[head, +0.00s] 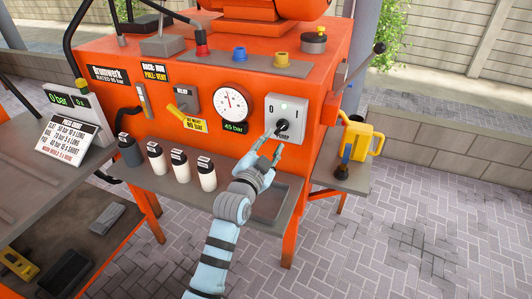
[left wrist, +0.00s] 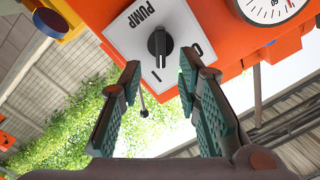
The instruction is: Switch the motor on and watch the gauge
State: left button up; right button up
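The motor switch is a black rotary knob (left wrist: 158,43) on a light plate marked PUMP (left wrist: 138,20); the plate also shows in the head view (head: 298,109) on the orange machine's front. My left gripper (head: 275,141) is just in front of the knob. In the left wrist view its fingers (left wrist: 160,68) are open, with the knob just beyond and between the tips, apparently untouched. The round white gauge (head: 232,103) is left of the switch, needle near the top; a green display (head: 234,127) below reads 45 bar. My right gripper is not in view.
A grey shelf (head: 160,186) below holds several capped bottles. A yellow lever (head: 183,112) is left of the gauge, and a yellow jug (head: 363,138) stands on a right side shelf. A display (head: 58,99) at the left reads 0 bar. Paving (head: 430,220) at right is clear.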

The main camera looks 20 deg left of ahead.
pick_arm(q)
jog(key=s, duration=0.5)
jog(key=shift+s+a, duration=0.15)
jog(key=shift+s, duration=0.15)
